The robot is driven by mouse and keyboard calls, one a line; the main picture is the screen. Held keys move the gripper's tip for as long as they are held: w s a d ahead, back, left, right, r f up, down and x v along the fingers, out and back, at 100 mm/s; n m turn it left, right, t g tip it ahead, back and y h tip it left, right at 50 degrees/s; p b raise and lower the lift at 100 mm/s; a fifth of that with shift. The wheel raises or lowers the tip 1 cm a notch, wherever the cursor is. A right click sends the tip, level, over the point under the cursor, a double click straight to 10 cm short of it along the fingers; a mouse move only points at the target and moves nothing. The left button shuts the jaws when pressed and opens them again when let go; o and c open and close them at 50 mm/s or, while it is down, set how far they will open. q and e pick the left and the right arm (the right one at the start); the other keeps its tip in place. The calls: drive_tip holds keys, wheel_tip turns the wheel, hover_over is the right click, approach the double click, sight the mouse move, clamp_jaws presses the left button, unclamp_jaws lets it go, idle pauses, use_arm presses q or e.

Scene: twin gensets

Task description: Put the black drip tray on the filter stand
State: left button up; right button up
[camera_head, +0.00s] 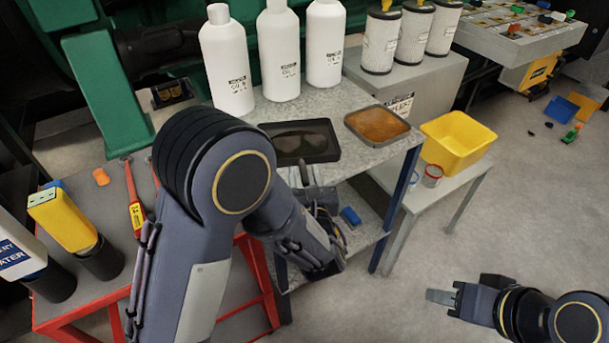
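The black drip tray (326,146) lies flat on the grey metal table, with a dark sheen inside. The filter stand (433,79) is the grey box at the back right, with white filters on top. My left arm reaches over the table from the lower left. My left gripper (306,178) is near the tray's front edge, largely hidden by my forearm; whether it touches the tray is unclear. My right gripper (446,297) is low at the right, over the floor, away from the tray; nothing shows in it, and its opening is unclear.
A tray of brown content (377,126) sits right of the black tray. White oil bottles (279,55) stand behind it. Several white filters (381,42) occupy the stand's top. A yellow bin (456,142) stands on a low bench. A red-framed table (70,300) is at left.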

use_arm(q)
drive_tip(key=shift+r, duration=0.2)
drive_tip(key=v, duration=1.2)
drive_tip(key=shift+a, duration=0.1)
